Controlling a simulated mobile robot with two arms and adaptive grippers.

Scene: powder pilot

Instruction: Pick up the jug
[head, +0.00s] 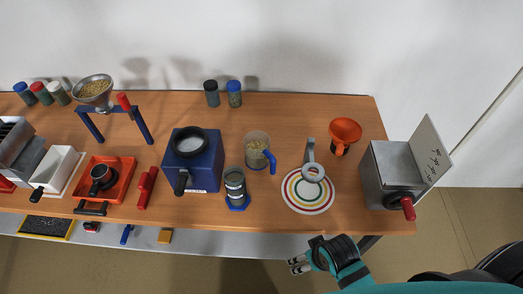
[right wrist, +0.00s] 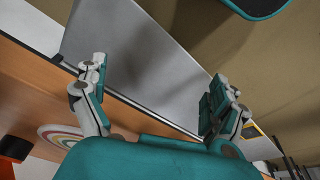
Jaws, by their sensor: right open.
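The jug (head: 257,146) is a clear container with a blue handle (head: 270,161) on its right front side. It stands upright on the table with tan grains in it, right of the blue machine. My right gripper (head: 299,264) is beyond the table's front edge, in front and to the right of the jug, and is apart from it. In the right wrist view my right gripper (right wrist: 160,76) has its two fingers wide apart with nothing between them. The jug cannot be made out there. My left gripper is in neither view.
The wooden table (head: 225,213) is crowded. An orange funnel (head: 345,131) and metal box (head: 386,170) stand farther right.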

